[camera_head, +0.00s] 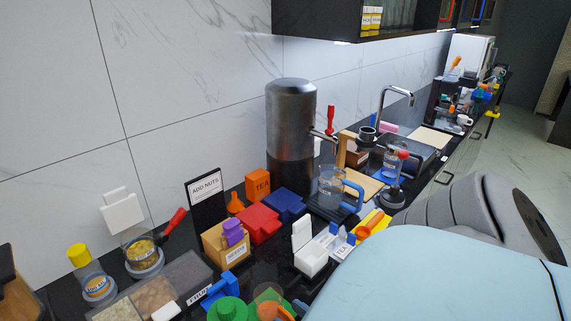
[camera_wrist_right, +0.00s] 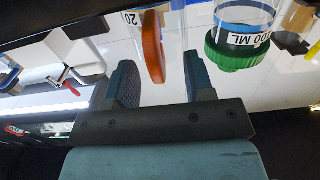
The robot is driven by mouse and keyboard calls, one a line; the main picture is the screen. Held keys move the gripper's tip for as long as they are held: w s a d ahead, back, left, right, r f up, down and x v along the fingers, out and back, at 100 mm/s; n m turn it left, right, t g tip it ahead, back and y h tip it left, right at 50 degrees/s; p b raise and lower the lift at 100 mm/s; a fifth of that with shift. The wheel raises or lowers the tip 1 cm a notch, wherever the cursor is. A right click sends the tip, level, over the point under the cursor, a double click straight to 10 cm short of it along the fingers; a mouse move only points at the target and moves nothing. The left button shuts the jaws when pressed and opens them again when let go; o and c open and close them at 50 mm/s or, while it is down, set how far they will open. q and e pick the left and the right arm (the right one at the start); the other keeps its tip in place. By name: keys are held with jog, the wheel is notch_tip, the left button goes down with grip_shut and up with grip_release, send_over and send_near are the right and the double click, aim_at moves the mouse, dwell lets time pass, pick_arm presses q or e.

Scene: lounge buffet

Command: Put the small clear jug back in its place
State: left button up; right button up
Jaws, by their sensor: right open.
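A small clear jug with an orange handle (camera_head: 270,311) stands at the bottom of the head view, partly cut off by the frame edge. In the right wrist view its orange handle (camera_wrist_right: 152,48) lies ahead of and between the two fingers of my right gripper (camera_wrist_right: 162,85). A label reading "20" shows beside it, cut off. The gripper is open, and I cannot tell whether either finger touches the handle. A larger clear jug with a blue handle (camera_head: 330,186) stands on a dark stand farther back. My left gripper is not in view.
A green-lidded container (camera_head: 228,309), marked 100 ML in the wrist view (camera_wrist_right: 240,38), stands close beside the orange handle. A compartment tray (camera_head: 150,293), a white box (camera_head: 310,258) and coloured blocks crowd the counter. A metal dispenser (camera_head: 291,130) stands behind.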

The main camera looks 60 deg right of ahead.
jog(key=v, duration=1)
jog(key=shift+s, duration=0.1)
